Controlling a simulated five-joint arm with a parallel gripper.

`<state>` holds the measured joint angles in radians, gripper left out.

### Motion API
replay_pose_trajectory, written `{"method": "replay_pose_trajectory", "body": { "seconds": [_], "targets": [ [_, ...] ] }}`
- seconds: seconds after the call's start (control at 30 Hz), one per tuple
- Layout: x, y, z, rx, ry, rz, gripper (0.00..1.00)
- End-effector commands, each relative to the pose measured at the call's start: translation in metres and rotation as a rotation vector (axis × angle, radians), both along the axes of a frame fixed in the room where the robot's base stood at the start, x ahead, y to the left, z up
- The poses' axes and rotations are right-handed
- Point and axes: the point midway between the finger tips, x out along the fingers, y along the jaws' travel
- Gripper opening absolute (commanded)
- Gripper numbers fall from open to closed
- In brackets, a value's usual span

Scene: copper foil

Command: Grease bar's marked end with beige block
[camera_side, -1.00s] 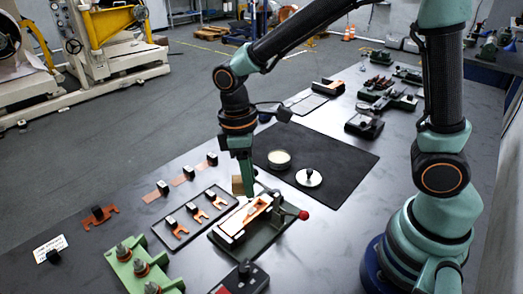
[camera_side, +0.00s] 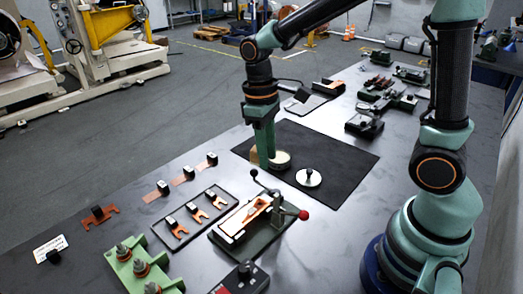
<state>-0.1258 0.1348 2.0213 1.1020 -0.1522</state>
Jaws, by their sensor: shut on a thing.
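My gripper (camera_side: 264,161) is shut on the beige block (camera_side: 254,156), which shows just left of the fingers. The gripper points down over the back left part of the black mat, right beside the round, pale-topped tin (camera_side: 283,160). The fingers hide part of the tin's left side. I cannot tell whether the block touches the tin. The copper bar (camera_side: 246,216) lies in the green clamp fixture (camera_side: 277,231), in front of and below the gripper. Its marked end cannot be made out at this size.
A silver lid with a black knob (camera_side: 308,179) lies on the black mat (camera_side: 344,166). The fixture's black-knobbed lever and red knob (camera_side: 303,215) stick up. A dark tray (camera_side: 178,243) with copper pieces lies left, and a green stand (camera_side: 140,272) with several posts at front.

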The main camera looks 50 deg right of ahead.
Motion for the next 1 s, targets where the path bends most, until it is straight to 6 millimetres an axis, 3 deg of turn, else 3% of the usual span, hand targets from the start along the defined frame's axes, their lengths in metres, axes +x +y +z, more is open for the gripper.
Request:
{"method": "replay_pose_trajectory", "body": {
  "seconds": [0.1, 0.27, 0.67, 1.0],
  "targets": [
    [0.0, -0.024, 0.015, -0.009, -0.006, -0.146, 0.0],
    [-0.003, -0.045, 0.028, -0.019, -0.006, -0.304, 0.0],
    [-0.001, -0.019, 0.013, -0.053, -0.037, -0.612, 0.0],
    [-0.002, 0.014, -0.005, -0.055, -0.106, -1.092, 0.0]
  ]
}}
